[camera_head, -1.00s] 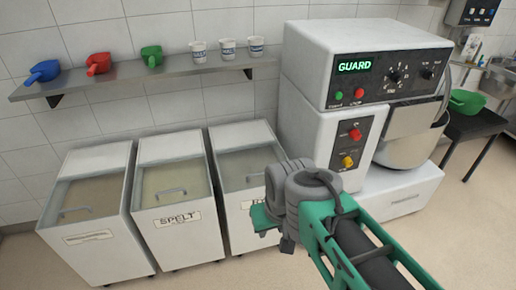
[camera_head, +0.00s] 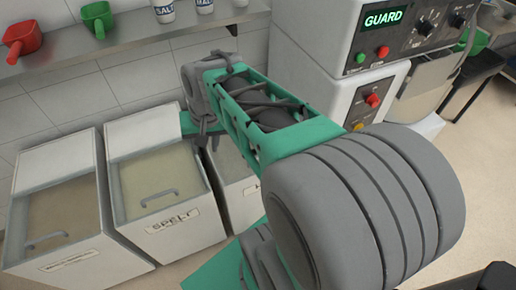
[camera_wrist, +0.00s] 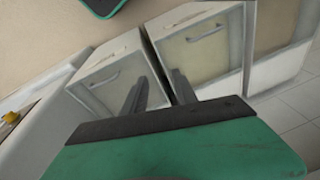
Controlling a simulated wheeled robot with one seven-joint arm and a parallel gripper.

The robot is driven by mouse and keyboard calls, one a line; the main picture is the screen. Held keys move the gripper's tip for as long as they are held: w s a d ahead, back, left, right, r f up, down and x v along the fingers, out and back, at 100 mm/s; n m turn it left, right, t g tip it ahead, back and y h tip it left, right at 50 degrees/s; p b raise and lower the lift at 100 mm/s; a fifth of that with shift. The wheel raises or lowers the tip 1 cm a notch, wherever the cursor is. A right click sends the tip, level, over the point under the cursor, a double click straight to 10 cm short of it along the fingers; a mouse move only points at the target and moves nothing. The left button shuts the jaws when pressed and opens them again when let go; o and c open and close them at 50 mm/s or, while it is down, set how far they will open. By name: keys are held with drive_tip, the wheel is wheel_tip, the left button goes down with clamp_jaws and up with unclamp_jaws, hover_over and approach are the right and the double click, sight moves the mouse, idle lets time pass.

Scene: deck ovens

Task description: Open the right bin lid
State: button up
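The right bin (camera_head: 238,195) is a white box partly hidden behind my arm in the head view. In the wrist view, the right bin (camera_wrist: 92,72) is the left one, beside the mixer, and its lid (camera_wrist: 112,88) with a bar handle (camera_wrist: 103,78) lies shut. My gripper (camera_head: 208,140) is above the bins, around the gap between the SPELT bin and the right bin, and largely hidden by my arm. In the wrist view, my gripper (camera_wrist: 158,80) shows two separated dark fingers with nothing between them, apart from the handle.
The SPELT bin (camera_head: 181,237) and the left bin (camera_head: 62,262) stand in the row with shut lids and bar handles. A shelf (camera_head: 135,50) with scoops and cups runs above. The mixer (camera_head: 340,95) stands to the right.

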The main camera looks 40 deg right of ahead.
drive_tip(key=s+d+f+m+y+b, duration=0.1)
drive_tip(key=d+f+m+y, duration=0.1)
drive_tip(key=d+f+m, duration=0.8)
drive_tip(key=s+d+f+m+y+b, duration=0.15)
drive_tip(key=d+f+m, duration=0.4)
drive_tip(key=d, duration=0.85)
drive_tip(key=shift+t, duration=0.3)
drive_tip(key=x, duration=0.5)
drive_tip(key=d+x, duration=0.1)
drive_tip(key=x, duration=0.1)
drive_tip(key=shift+w+f, duration=0.1)
drive_tip(key=shift+f, duration=0.25)
drive_tip(key=shift+w+f, duration=0.1)
drive_tip(key=shift+f, duration=0.25)
clamp_jaws()
